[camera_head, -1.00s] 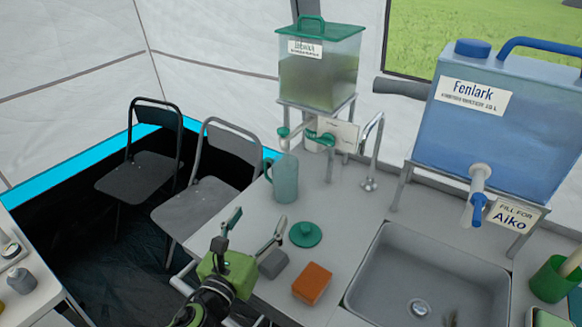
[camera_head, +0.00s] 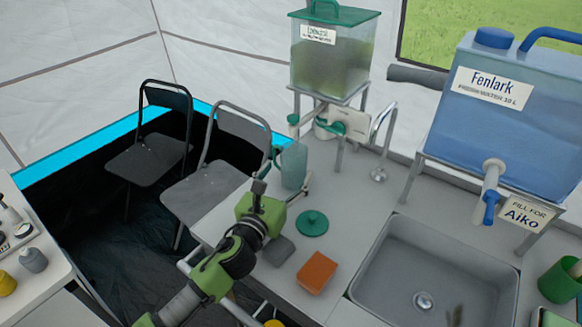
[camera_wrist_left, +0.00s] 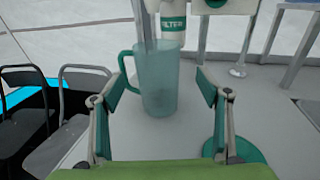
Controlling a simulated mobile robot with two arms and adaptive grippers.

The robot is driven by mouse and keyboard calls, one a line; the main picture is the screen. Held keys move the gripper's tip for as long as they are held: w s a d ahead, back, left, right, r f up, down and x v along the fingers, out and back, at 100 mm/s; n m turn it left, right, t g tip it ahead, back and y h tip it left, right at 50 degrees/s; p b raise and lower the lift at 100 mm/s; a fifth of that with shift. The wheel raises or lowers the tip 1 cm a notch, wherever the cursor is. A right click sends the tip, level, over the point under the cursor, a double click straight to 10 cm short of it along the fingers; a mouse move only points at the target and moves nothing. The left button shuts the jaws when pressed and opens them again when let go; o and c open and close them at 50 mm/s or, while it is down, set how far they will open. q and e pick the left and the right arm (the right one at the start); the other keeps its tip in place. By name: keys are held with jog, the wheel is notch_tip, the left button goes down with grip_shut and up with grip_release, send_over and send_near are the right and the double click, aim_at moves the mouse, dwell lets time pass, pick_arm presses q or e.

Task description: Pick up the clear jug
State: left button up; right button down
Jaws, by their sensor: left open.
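The clear jug (camera_head: 292,166), a tinted see-through jug, stands upright on the counter below the tap of the green-lidded water tank (camera_head: 331,62). In the left wrist view the jug (camera_wrist_left: 158,82) stands ahead, a little left of middle, with its green handle (camera_wrist_left: 127,72) on the left. My left gripper (camera_head: 283,186) is open and empty. In the left wrist view its two fingers (camera_wrist_left: 158,84) spread to either side, with the jug beyond and between them. I cannot tell whether the tips reach it. My arm hides part of the counter's front. My right gripper does not show.
A round green lid (camera_head: 312,223), an orange block (camera_head: 317,272) and a grey block (camera_head: 279,249) lie on the counter. A metal tap (camera_head: 380,150) stands behind the sink (camera_head: 420,258). The blue Fenlark tank (camera_head: 500,120) is at right, and two folding chairs stand left.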

aim_at(289, 169)
pick_arm(q)
jog(key=x, duration=0.3)
jog(key=shift+w+f, duration=0.1)
jog(key=shift+w, duration=0.45)
jog(key=shift+d, duration=0.1)
jog(key=c, duration=1.3)
jog(key=shift+c, duration=0.2)
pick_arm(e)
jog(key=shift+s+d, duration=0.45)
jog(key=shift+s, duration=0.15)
pick_arm(q)
jog(key=shift+w, duration=0.1)
